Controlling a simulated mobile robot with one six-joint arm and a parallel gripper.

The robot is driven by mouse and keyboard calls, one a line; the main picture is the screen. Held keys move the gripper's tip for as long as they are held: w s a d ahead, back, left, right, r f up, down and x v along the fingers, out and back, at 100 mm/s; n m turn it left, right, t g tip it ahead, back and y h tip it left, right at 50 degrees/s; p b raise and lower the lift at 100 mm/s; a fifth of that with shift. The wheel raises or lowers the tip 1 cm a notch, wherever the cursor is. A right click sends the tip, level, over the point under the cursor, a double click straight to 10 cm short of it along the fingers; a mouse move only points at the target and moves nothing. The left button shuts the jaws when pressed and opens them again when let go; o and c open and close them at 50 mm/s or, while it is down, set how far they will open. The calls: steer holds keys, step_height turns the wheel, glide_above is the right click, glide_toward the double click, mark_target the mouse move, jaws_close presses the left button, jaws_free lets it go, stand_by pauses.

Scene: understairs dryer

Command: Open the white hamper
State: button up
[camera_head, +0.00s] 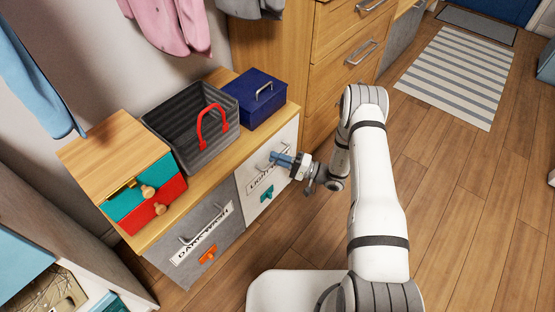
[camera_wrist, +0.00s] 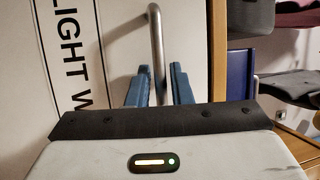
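The white hamper (camera_head: 288,138) is a pale front under the wooden counter, closed flush beside the grey one. It has a metal bar handle (camera_wrist: 157,45), a label starting "LIGHT" (camera_wrist: 72,45) and a teal tag (camera_head: 267,194). My gripper (camera_head: 276,158) is at the handle, with its blue fingers pointing at the front. In the wrist view my gripper (camera_wrist: 160,72) is open, one finger on each side of the bar, with small gaps visible. The head view partly hides the handle behind the fingers.
The grey "DARK WASH" hamper (camera_head: 183,270) is to the left. On the counter stand a teal-and-red drawer box (camera_head: 125,206), a dark basket (camera_head: 175,131) with a red handle and a blue box (camera_head: 246,112). Wooden drawers (camera_head: 330,75) stand right. Floor in front is clear.

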jaws_close()
stand_by(0.4)
steer(key=shift+s, duration=0.1)
